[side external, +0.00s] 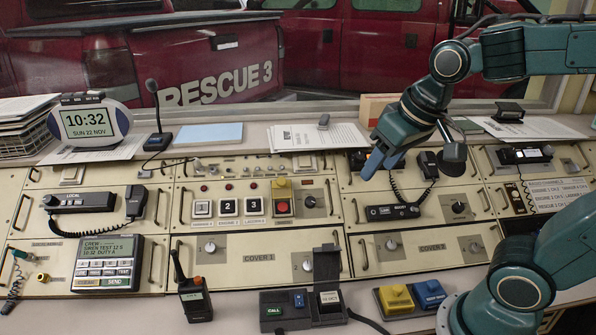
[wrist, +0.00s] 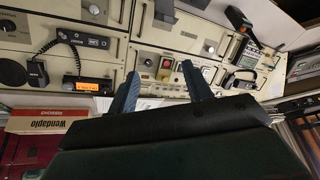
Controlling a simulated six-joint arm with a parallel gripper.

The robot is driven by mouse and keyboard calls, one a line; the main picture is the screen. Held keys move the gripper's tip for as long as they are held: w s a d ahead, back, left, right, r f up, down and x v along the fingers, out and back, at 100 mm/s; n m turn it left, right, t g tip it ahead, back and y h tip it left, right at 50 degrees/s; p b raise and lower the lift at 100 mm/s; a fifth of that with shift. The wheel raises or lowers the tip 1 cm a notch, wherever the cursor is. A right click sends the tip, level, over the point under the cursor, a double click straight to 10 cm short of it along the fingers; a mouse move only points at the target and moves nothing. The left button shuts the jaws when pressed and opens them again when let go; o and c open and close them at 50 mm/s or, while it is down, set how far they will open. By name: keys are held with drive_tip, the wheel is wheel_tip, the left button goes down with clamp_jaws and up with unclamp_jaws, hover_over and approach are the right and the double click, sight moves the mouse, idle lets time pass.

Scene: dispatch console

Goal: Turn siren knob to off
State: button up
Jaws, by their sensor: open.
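A dark round knob with a pale plate (side external: 310,201) is on the middle console panel, right of the red button (side external: 282,206). I take it as the siren knob, but its label is too small to read and its setting is unclear. In the wrist view, which is inverted, this knob (wrist: 148,62) shows beyond my fingers, beside the red button. My gripper (side external: 378,163) is open and empty above the back of the console, up and right of the knob and apart from it. Its two blue fingers (wrist: 158,90) are spread in the wrist view.
A radio with a coiled-cord handset (side external: 392,212) is right of the knob. Numbered square buttons (side external: 228,207) are to its left. Metal handles edge the panels.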

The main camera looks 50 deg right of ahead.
drive_tip(key=w+d+f+m+g+h, duration=0.1)
drive_tip(key=w+d+f+m, duration=0.2)
drive_tip(key=w, duration=0.8)
drive_tip(key=m+g+h, duration=0.1)
drive_tip(key=m+h, duration=0.1)
drive_tip(key=m, duration=0.1)
hover_over(310, 201)
drive_tip(key=s+a, duration=0.3)
drive_tip(key=a, duration=0.2)
wheel_tip(310, 201, down, 8)
drive_tip(key=shift+s+d+f, duration=0.15)
drive_tip(key=shift+s, duration=0.05)
drive_tip(key=shift+f, duration=0.15)
drive_tip(key=x, duration=1.3)
drive_tip(key=shift+s+f, duration=0.1)
drive_tip(key=shift+f, duration=0.15)
drive_tip(key=c, duration=1)
